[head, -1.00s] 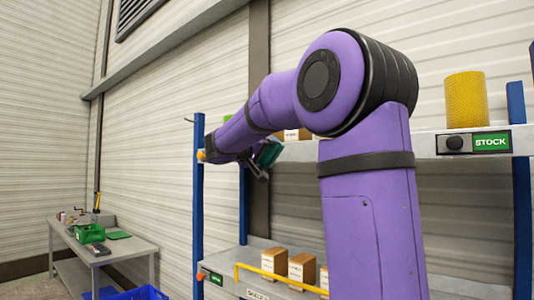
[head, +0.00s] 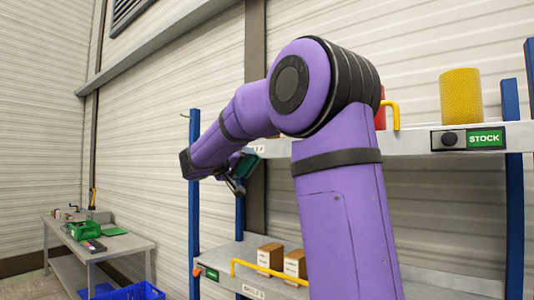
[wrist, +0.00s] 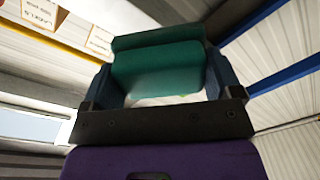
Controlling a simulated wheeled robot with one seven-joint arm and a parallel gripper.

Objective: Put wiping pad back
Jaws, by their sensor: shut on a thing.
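The wiping pad looks to be the teal-green block (wrist: 158,72) between the fingers in the wrist view. My gripper (wrist: 162,85) is shut on it, with one dark finger at each side. In the head view my gripper (head: 236,182) is beside the shelf rack's left blue post, and the green pad (head: 247,163) shows partly behind my forearm. The pad is in the air, close to the upper shelf level. Whether it touches the rack cannot be told.
The rack's upper shelf (head: 415,141) carries a yellow roll (head: 461,96). The lower shelf (head: 235,262) holds small boxes (head: 270,256) behind a yellow rail (head: 262,270). A workbench (head: 140,246) with a green crate (head: 82,230) stands at left; a blue crate (head: 138,292) is below.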

